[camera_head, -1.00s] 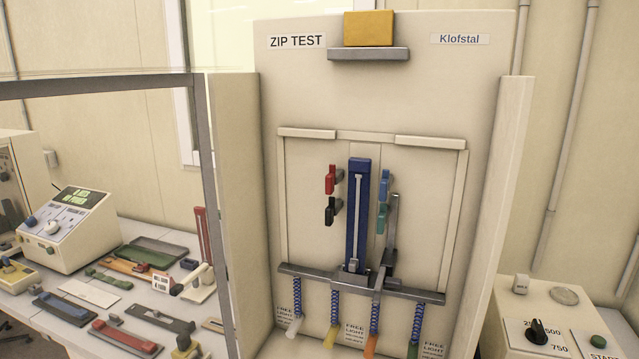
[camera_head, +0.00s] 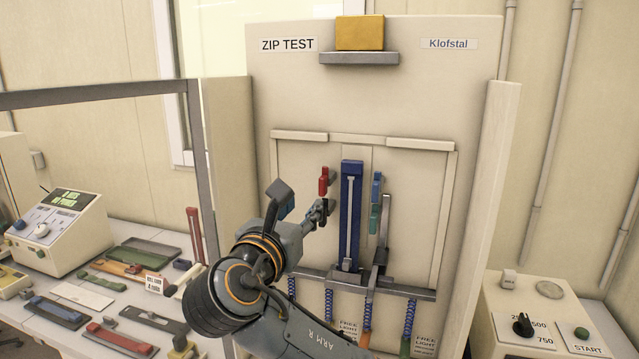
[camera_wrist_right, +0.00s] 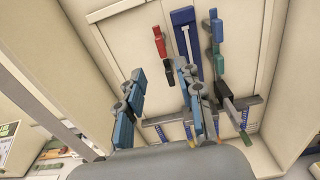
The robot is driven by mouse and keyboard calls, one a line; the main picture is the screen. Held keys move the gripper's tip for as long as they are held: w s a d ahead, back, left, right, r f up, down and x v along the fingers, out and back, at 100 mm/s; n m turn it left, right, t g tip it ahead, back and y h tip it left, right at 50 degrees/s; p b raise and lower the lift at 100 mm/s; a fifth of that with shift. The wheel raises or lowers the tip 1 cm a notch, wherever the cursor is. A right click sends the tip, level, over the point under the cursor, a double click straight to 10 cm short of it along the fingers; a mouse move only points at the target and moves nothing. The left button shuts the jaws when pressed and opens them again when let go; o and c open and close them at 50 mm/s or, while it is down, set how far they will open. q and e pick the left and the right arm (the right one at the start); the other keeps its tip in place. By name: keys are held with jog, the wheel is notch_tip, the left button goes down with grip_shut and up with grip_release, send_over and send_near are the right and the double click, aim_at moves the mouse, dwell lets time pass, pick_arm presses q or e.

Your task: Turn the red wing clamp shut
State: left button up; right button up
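The red wing clamp (camera_head: 323,181) is on the panel just left of the upright blue zip strip (camera_head: 351,215), with its wing standing upright. It also shows in the right wrist view (camera_wrist_right: 159,42). A black clamp (camera_wrist_right: 170,75) sits right below it; in the head view it is partly behind my gripper's fingertip. My right gripper (camera_head: 303,206) is in front of the panel, below and left of the red clamp. In the wrist view its two blue-backed fingers (camera_wrist_right: 162,82) stand wide apart with nothing held between them. My left gripper is out of view.
A blue clamp (camera_head: 376,186) and a teal clamp (camera_head: 374,217) sit right of the strip. A grey crossbar (camera_head: 410,291) with springs runs below. Side walls (camera_head: 480,190) flank the panel. A control box (camera_head: 530,310) stands at right, a cluttered bench (camera_head: 70,345) at left.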

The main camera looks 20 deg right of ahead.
aim_at(321, 186)
jog(key=p+x, duration=0.3)
jog(key=x, duration=0.7)
jog(key=shift+d+p, duration=0.15)
jog(key=shift+p, duration=0.25)
jog(key=shift+w+d+f, duration=0.1)
jog(key=shift+w+d, duration=0.2)
jog(key=shift+w, duration=0.2)
grip_shut()
